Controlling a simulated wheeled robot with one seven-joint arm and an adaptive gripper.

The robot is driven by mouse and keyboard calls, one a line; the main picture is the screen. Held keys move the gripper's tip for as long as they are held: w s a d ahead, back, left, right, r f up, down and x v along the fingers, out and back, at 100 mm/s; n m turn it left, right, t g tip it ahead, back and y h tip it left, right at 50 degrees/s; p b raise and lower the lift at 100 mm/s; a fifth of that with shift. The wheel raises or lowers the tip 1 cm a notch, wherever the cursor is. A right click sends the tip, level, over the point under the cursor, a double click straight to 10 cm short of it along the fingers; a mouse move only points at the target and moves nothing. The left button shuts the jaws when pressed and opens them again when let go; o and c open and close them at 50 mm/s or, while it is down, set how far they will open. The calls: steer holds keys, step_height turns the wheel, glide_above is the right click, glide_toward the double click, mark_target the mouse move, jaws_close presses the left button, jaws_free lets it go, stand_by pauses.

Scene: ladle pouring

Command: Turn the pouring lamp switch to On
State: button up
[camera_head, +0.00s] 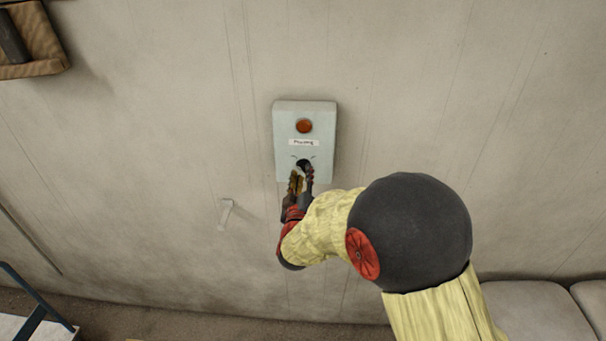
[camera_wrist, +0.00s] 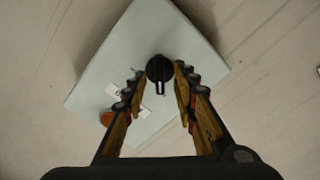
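A pale grey-green switch box (camera_head: 287,125) is mounted on the wall, with a round orange-red lamp (camera_head: 304,126) above a "Pouring" label (camera_head: 304,142). A black rotary knob (camera_head: 304,162) sits below the label, partly hidden by my gripper (camera_head: 302,174). In the wrist view, the knob (camera_wrist: 159,69) lies between the fingertips of my gripper (camera_wrist: 160,76), its pointer bar towards the bottom of the picture. The fingers are apart, one on each side, with narrow gaps seeming to show. The box (camera_wrist: 120,50) appears tilted there, with the lamp (camera_wrist: 107,118) at lower left.
A small pale wall hook or handle (camera_head: 226,213) is left of and below the box. A brown framed item (camera_head: 35,40) is at upper left. Grey seat cushions (camera_head: 535,308) are at lower right. The wall around the box is otherwise clear.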

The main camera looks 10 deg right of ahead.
steer(key=shift+w+d, duration=0.15)
steer(key=shift+w, duration=0.4)
jaws_close()
